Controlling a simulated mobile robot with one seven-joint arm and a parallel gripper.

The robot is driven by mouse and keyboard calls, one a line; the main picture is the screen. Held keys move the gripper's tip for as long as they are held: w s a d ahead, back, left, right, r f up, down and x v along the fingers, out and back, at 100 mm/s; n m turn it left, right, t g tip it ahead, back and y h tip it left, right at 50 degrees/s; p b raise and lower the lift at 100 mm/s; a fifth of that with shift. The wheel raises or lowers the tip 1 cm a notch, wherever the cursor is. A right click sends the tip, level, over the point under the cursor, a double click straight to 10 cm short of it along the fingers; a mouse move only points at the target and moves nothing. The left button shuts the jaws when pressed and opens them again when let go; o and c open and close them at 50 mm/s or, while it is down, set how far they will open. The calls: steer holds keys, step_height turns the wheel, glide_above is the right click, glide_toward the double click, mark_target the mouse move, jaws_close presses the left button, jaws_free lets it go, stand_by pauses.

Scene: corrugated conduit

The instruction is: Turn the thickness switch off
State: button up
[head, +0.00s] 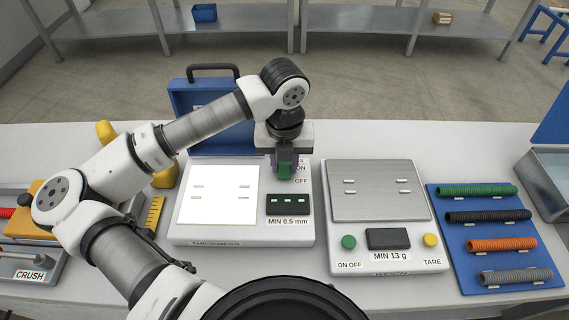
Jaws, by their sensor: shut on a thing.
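The thickness device (179,229) is a white box with a brightly lit white plate (218,195) on its left. Its dark display (288,204) shows light dashes above the label MIN 0.5 mm. My gripper (285,172) points down at the device's upper right, beside the ON and OFF labels. It is shut on the green thickness switch (284,173), of which only a small part shows between the fingers. The switch's exact position is hidden by the fingers.
Right of the device stands a scale (380,190) with a green button (348,242) and a yellow button (430,240). A blue board (449,216) with several corrugated conduits lies further right. A blue case (190,100) stands behind the device; a CRUSH unit (30,276) is at far left.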

steer(key=shift+s+f+t+b, duration=0.15)
steer(key=shift+t+b, duration=0.7)
steer(key=shift+b, duration=1.65)
steer(key=shift+s+f+t+b, duration=0.15)
steer(key=shift+t+b, duration=0.7)
steer(key=shift+b, duration=1.65)
steer(key=shift+r+t+b, duration=0.25)
steer(key=shift+t+b, duration=0.05)
steer(key=shift+b, duration=0.4)
steer(key=shift+s+r, duration=0.1)
steer(key=shift+o, duration=0.2)
steer(key=shift+r, duration=0.1)
steer(key=shift+c, duration=0.2)
steer(key=o, duration=1)
steer(key=shift+s, duration=0.1)
steer(key=v, duration=1.3)
steer(key=shift+r, duration=0.35)
